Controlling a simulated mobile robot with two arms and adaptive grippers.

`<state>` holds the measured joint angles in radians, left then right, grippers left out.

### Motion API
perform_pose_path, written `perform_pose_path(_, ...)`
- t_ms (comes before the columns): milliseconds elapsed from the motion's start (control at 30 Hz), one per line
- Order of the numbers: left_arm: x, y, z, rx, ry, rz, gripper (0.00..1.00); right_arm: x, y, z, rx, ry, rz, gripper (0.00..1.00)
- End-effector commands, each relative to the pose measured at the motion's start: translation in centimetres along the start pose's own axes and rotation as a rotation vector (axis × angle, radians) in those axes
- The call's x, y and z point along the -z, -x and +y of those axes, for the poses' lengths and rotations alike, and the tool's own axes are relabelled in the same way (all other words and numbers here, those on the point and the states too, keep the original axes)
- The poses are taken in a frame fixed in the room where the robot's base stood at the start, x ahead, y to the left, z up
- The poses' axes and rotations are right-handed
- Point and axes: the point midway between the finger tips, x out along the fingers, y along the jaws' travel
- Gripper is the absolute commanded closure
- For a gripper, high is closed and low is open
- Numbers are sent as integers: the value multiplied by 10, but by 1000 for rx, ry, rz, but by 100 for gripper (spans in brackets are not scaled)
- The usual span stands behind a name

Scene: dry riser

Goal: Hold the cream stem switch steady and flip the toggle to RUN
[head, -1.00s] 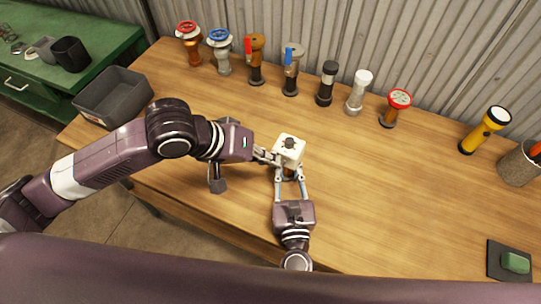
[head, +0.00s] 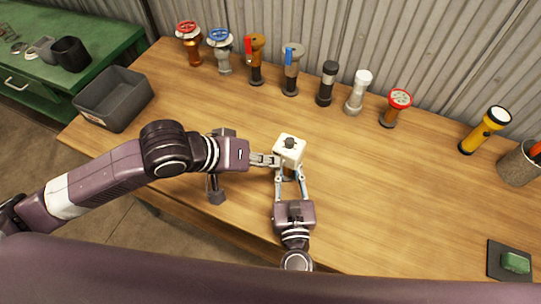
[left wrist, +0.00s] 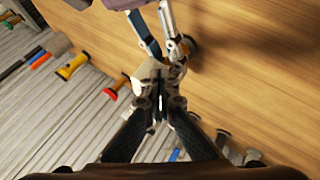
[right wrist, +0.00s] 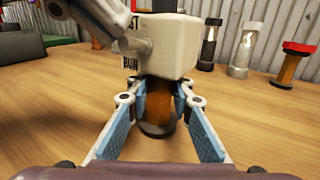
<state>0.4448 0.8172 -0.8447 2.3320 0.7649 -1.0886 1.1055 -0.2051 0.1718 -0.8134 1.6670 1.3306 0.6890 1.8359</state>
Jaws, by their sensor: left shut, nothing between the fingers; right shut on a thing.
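The cream stem switch (head: 289,151) stands upright on the wooden bench, a cream box with a dark knob on top. My right gripper (head: 290,178) is shut on its brown stem (right wrist: 165,105) below the box. In the right wrist view the cream box (right wrist: 172,48) shows a partly hidden label, with RUN at its lower end, and a pale round stub on that side. My left gripper (head: 276,161) is shut and empty, its fingertips beside the box's left side. In the left wrist view its closed fingers (left wrist: 160,85) cover part of the box; I cannot tell whether they touch the toggle.
A row of valves and stems stands at the back, including a red-wheel one (head: 188,42) and a white-topped one (head: 358,92). A grey bin (head: 113,98) is at left. A yellow flashlight (head: 485,130) stands at right. The bench right of the switch is clear.

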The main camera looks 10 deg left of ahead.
Motion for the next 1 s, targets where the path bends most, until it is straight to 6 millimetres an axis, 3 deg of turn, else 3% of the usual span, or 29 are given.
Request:
perform_pose_path(600, -14, -2, -6, -195, -196, 399, 100, 0, 0, 1, -3, -1, 0, 100)
perform_pose_path(1000, -16, -3, -8, -221, -230, 457, 100, 0, 0, 1, -2, -1, 0, 100)
